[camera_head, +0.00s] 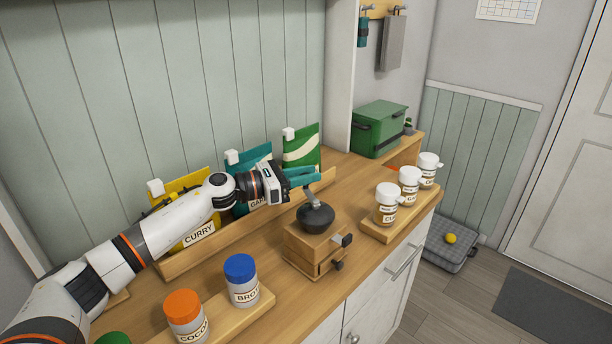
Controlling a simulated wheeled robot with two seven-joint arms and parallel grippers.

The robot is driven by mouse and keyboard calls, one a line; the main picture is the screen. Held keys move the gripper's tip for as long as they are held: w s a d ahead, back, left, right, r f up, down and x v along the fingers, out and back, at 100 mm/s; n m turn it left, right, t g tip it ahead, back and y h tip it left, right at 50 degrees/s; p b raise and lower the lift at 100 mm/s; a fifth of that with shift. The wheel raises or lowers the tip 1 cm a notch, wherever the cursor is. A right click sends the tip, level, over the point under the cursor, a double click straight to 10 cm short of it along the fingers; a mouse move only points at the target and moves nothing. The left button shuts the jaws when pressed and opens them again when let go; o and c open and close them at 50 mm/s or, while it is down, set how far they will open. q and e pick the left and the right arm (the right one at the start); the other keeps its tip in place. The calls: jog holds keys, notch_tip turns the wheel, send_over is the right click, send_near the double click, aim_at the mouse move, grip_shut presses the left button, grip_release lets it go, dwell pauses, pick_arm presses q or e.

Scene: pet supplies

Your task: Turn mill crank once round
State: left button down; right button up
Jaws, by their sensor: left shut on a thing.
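The mill (311,252) is a wooden box with a small drawer, a dark domed top (316,216) and dark knobs on its right side. It stands upright on the wooden counter. A grey crank arm (310,193) rises from the dome. My left gripper (304,176) reaches in from the left, above the mill, with its teal fingers shut at the upper end of the crank. The fingers hide the crank's handle. My right gripper is not in view.
Jars with orange and blue (241,268) lids stand on a board at the front left. White-lidded jars (387,204) stand on a board to the right. A green box (379,128) is further back. Counter around the mill is clear.

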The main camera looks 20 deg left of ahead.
pick_arm(q)
jog(key=c, duration=1.1)
grip_release()
jog(key=shift+c, duration=0.2)
jog(key=b+v, duration=0.3)
jog(key=v, duration=0.4)
jog(key=shift+s+a, duration=0.15)
jog(key=shift+s, duration=0.1)
jog(key=shift+r, duration=0.1)
